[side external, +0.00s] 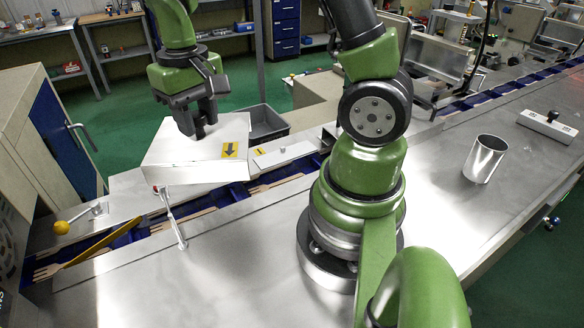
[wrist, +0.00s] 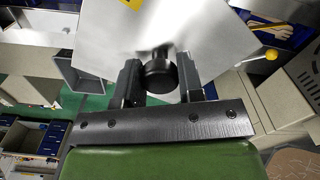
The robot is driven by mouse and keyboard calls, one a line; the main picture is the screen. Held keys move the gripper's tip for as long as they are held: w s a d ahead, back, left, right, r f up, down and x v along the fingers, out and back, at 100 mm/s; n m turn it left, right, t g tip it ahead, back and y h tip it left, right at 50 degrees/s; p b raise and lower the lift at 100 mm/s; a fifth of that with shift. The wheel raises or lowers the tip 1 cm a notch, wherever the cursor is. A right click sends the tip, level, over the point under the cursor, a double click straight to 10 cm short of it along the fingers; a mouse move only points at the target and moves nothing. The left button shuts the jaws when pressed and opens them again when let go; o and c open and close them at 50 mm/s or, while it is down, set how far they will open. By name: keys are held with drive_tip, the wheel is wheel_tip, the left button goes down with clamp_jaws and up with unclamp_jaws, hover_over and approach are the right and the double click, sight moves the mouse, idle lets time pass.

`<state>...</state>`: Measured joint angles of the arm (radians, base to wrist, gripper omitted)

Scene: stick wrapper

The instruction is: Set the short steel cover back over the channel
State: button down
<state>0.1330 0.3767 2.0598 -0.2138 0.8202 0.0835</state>
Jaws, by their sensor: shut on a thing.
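The short steel cover (side external: 185,160) is a bright box-like hood with a yellow arrow label. My gripper (side external: 198,130) is shut on the black knob on its top. In the wrist view the knob (wrist: 160,73) sits between my two fingers (wrist: 160,85), with the cover (wrist: 185,40) beyond. The cover looks raised and slightly tilted over the blue channel (side external: 130,240). It hides the stretch of channel behind it. Wooden forks (side external: 185,219) lie in the channel.
A thin metal rod (side external: 172,215) stands by the cover's near edge. A yellow stick (side external: 92,247) lies aslant over the channel at left, near a yellow-knobbed lever (side external: 65,226). A flat plate (side external: 283,153) adjoins at right. A steel cup (side external: 485,158) stands far right.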

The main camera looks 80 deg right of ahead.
drive_tip(key=s+d+f+m, duration=0.1)
drive_tip(key=s+d+m, duration=0.65)
drive_tip(key=m, duration=0.75)
drive_tip(key=s+d+f+m, duration=0.1)
drive_tip(key=s+d+m, duration=0.6)
drive_tip(key=m, duration=0.9)
wheel_tip(320, 180, down, 10)
drive_tip(key=shift+w+d, duration=0.3)
drive_tip(key=shift+w, duration=0.15)
drive_tip(key=c, duration=0.7)
unclamp_jaws()
drive_tip(key=shift+f, duration=0.1)
drive_tip(key=shift+c, duration=0.2)
